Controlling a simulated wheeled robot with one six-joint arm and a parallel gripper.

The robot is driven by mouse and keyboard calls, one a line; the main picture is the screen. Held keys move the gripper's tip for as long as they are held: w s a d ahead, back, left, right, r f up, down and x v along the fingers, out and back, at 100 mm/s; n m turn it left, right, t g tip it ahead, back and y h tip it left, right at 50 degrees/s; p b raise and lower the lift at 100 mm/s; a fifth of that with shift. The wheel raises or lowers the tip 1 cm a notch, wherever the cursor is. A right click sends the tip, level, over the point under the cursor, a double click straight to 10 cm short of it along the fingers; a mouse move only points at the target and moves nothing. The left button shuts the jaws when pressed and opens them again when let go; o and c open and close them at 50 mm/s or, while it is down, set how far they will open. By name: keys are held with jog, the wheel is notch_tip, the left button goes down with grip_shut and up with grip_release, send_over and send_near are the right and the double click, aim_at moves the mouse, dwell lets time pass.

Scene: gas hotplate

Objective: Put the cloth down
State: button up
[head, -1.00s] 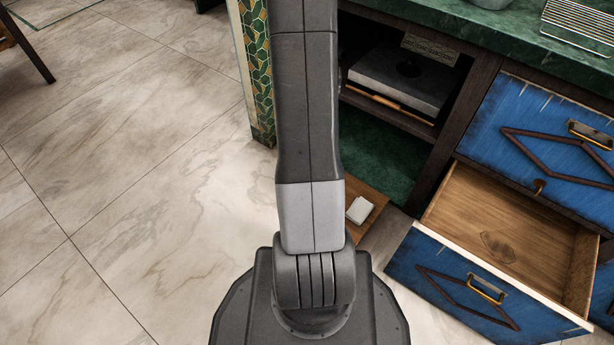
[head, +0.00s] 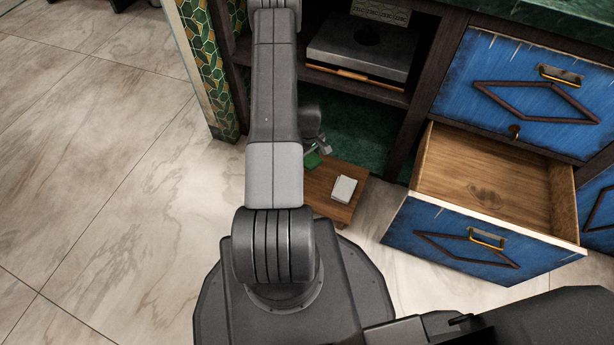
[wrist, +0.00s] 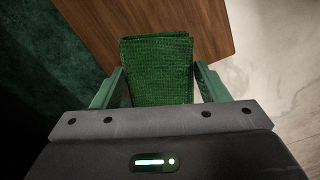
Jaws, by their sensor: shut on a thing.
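A folded green knitted cloth (wrist: 158,70) is between the two fingers of my gripper (wrist: 158,85) in the wrist view. My gripper is shut on it. In the head view the cloth (head: 312,160) shows as a small green patch at the left far side of a low wooden board (head: 325,184), with my gripper (head: 321,151) just behind it. In the wrist view the cloth is over the board (wrist: 215,35); I cannot tell whether it touches it. My arm hides part of the board.
A white folded item (head: 344,188) lies on the board's right part. An open drawer (head: 485,200) juts out to the right. The cabinet's open lower shelf (head: 370,140) is behind the board, and a green tiled pillar (head: 215,70) stands left. Floor at left is clear.

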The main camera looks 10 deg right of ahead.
aim_at(309, 178)
jog(key=f+b, duration=0.1)
jog(key=f, duration=0.4)
jog(key=f+b, duration=0.2)
jog(key=f, duration=0.3)
jog(key=shift+s+d+f, duration=0.1)
jog(key=shift+s+f, duration=0.1)
jog(key=shift+f, duration=0.1)
jog(key=shift+f+b, duration=0.15)
jog(key=shift+b, duration=0.25)
jog(key=o, duration=1)
notch_tip(309, 178, up, 12)
jog(key=p, duration=0.4)
jog(key=shift+r+p, duration=0.2)
jog(key=shift+p, duration=0.1)
jog(key=shift+f, duration=0.1)
notch_tip(309, 178, down, 13)
jog(key=b, duration=0.5)
jog(key=shift+r+p, duration=1)
jog(key=shift+r, duration=1.35)
